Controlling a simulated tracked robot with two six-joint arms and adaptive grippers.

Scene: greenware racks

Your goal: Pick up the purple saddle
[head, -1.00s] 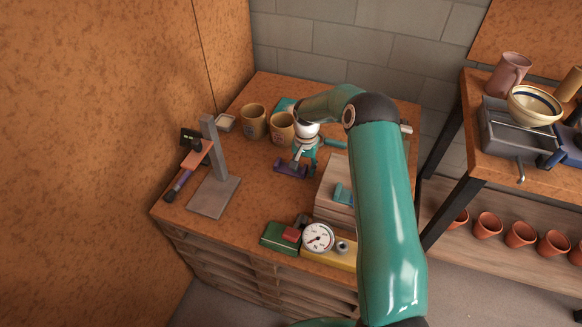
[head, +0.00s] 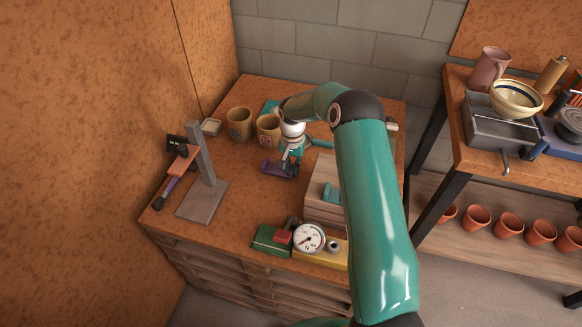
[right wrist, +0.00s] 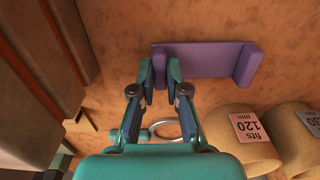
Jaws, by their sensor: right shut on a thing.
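The purple saddle (head: 277,170) lies on the wooden bench top in the head view, below the wrist of my right arm. In the right wrist view the saddle (right wrist: 205,60) is a flat purple piece with a raised flange at each end. My right gripper (head: 289,160) points down at it. In the right wrist view the gripper (right wrist: 160,70) has its fingers shut on the left flange, one on each side. I cannot tell any gap between saddle and bench. My left gripper is not in view.
A grey stand (head: 205,190) is to the left, stacked boards (head: 325,205) to the right. A dial gauge (head: 309,239) and green box (head: 268,240) sit at the front.

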